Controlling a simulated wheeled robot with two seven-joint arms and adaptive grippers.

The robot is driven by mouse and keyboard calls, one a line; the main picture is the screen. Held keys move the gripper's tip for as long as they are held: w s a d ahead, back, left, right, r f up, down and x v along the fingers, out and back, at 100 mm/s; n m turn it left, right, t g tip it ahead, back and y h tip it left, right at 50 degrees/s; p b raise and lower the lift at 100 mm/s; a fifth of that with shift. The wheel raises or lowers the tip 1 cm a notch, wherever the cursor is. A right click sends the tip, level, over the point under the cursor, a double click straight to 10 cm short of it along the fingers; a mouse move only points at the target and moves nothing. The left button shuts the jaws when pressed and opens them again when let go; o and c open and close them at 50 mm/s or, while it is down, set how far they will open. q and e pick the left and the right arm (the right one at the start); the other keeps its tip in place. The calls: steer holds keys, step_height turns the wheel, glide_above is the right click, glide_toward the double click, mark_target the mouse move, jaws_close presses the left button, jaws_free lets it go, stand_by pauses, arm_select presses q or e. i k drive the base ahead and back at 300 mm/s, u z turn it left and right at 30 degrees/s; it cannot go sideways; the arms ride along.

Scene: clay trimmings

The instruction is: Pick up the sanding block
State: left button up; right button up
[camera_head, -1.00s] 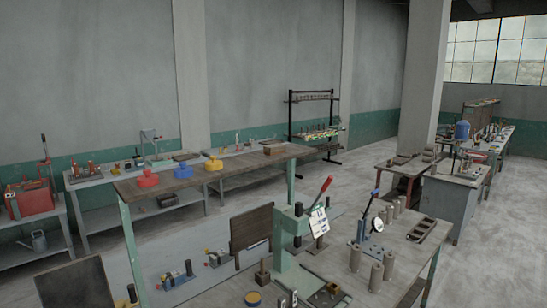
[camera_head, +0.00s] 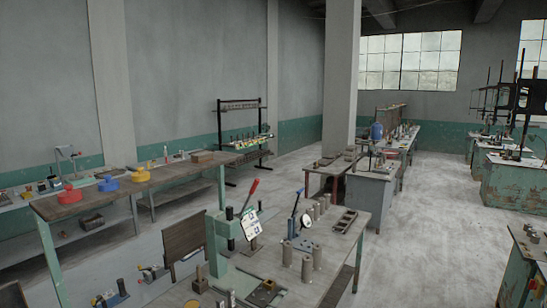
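I cannot pick out the sanding block for certain in the head view. A small brown block (camera_head: 203,157) lies at the far right end of the long wooden-topped bench (camera_head: 165,180); it is too small to tell what it is. Neither of my grippers is in view.
Red (camera_head: 69,195), blue (camera_head: 110,184) and yellow (camera_head: 140,175) pieces stand on the long bench. A green press (camera_head: 222,240) and several grey cylinders stand on the near bench. A grey pillar (camera_head: 340,90) rises behind. Open concrete floor (camera_head: 430,230) lies at the right.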

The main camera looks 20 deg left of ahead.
mark_target(204, 156)
steer(key=z, duration=0.4)
steer(key=i, duration=3.45)
steer(key=u, duration=2.35)
